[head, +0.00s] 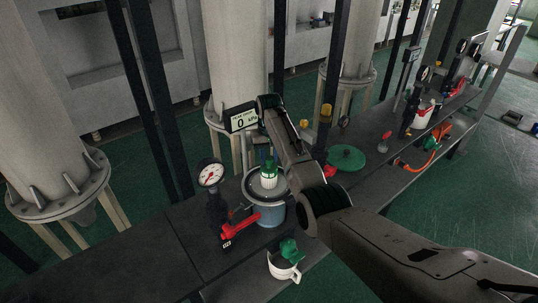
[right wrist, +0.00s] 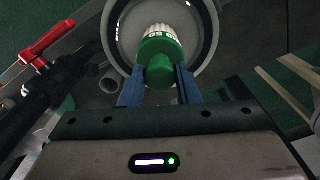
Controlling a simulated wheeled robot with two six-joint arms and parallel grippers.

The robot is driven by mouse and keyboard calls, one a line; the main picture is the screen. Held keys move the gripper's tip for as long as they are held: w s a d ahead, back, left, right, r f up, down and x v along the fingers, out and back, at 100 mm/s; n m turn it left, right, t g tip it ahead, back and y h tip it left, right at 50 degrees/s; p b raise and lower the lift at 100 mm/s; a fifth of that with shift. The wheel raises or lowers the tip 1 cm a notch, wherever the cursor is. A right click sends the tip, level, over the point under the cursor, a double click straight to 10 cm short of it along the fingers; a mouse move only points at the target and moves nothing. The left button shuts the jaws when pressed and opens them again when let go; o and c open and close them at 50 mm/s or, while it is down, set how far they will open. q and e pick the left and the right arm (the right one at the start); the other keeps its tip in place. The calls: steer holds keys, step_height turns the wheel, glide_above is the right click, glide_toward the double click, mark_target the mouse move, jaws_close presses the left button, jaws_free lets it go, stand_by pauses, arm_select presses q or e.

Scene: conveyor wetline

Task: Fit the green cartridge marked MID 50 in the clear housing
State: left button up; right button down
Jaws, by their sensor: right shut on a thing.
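The green cartridge (head: 268,181) has a green cap and white pleats. It is upright over the mouth of the clear housing (head: 271,216); I cannot tell how deep it sits. My left gripper is not in view.
A red valve handle (head: 242,225) and a pressure gauge (head: 210,174) stand left of the housing. A display (head: 242,119) reading 0 is behind. A white cup (head: 283,270) with a green piece is in front. A green disc (head: 346,158) lies right, beyond my arm.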

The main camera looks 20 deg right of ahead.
mark_target(269, 166)
steer(key=shift+f+b, duration=1.6)
steer(key=shift+f, duration=1.95)
steer(key=shift+f+b, duration=1.7)
steer(key=shift+f, duration=1.15)
steer(key=c, duration=1)
jaws_free()
steer(key=shift+r, duration=0.1)
step_height(269, 166, up, 9)
steer(key=b, duration=0.2)
steer(key=shift+r+b, duration=0.2)
steer(key=shift+b, duration=0.1)
steer(key=shift+r, duration=0.6)
